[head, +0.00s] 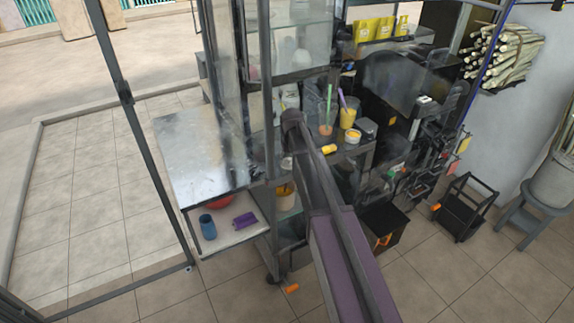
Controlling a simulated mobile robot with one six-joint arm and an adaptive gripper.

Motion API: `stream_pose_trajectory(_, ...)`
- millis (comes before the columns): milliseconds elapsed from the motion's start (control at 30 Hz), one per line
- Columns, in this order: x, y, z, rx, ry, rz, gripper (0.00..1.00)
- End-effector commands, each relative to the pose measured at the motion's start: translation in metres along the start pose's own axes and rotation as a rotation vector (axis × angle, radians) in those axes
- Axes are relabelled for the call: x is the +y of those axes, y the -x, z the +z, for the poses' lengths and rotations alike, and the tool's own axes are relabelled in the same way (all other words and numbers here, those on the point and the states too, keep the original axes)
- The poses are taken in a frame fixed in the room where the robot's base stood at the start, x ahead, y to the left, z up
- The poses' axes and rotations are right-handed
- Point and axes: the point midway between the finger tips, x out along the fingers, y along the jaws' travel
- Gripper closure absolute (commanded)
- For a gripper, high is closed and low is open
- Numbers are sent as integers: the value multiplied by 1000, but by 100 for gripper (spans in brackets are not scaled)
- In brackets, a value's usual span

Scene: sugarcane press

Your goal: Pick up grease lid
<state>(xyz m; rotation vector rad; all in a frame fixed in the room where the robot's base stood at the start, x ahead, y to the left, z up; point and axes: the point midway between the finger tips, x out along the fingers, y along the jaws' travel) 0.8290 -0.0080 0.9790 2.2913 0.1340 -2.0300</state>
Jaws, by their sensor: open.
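I cannot tell for certain which thing is the grease lid. A small white tub with an orange-yellow round top (353,136) stands on the metal counter, and a small yellow-orange piece (329,149) lies in front of it. A yellowish tub (285,195) stands on the lower shelf, partly hidden by my arm. My arm rises from the bottom edge up in front of the counter. My gripper cannot be made out, and nothing is seen held.
Two cups with straws, one clear (327,122) and one yellow (348,112), stand on the counter. Glass-sided shelving rises behind. A blue cup (208,227) and a purple item (244,220) sit on the left shelf. A black cart (465,207) stands right. Tiled floor left is clear.

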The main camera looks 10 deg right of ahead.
Motion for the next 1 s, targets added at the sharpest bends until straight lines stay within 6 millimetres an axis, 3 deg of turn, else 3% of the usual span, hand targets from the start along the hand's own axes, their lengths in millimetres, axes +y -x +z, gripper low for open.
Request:
stream_pose_trajectory(167, 0, 0, 0, 0, 0, 0, 33)
stream_pose_trajectory(300, 0, 0, 0, 0, 0, 0, 72)
stream_pose_trajectory(400, 0, 0, 0, 0, 0, 0, 90)
stream_pose_trajectory(1000, -1, 5, -1, 0, 1, 0, 91)
